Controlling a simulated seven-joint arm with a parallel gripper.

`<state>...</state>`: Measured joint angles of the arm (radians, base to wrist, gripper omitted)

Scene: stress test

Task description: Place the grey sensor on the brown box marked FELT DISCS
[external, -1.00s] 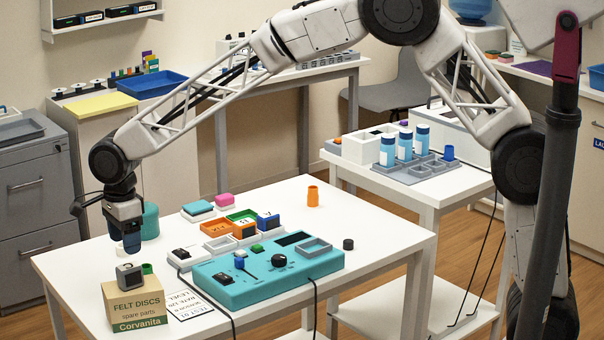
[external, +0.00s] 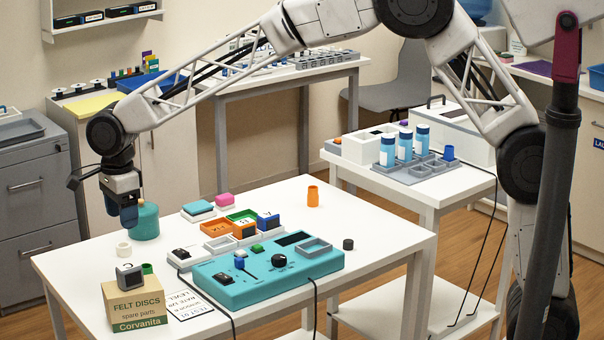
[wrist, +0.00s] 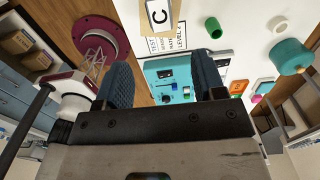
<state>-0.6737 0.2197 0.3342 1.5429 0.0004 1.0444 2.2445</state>
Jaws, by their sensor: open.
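The grey sensor (external: 129,276) rests upright on top of the brown box marked FELT DISCS (external: 138,307), at the front left of the white table. In the wrist view the sensor (wrist: 158,14) shows at the top edge with a black C on a white face, and part of the brown box (wrist: 184,14) shows beside it. My gripper (external: 128,222) is open and empty, above and behind the sensor, clear of it. In the wrist view its two dark fingers stand wide apart (wrist: 163,82) with nothing between them.
A teal jar (external: 146,222) stands close by my gripper. A white ring (external: 123,250) and a green cylinder (external: 147,268) stand near the box. A teal control panel (external: 265,276) fills the table's middle, with small trays behind it. An orange cylinder (external: 313,196) stands at the back.

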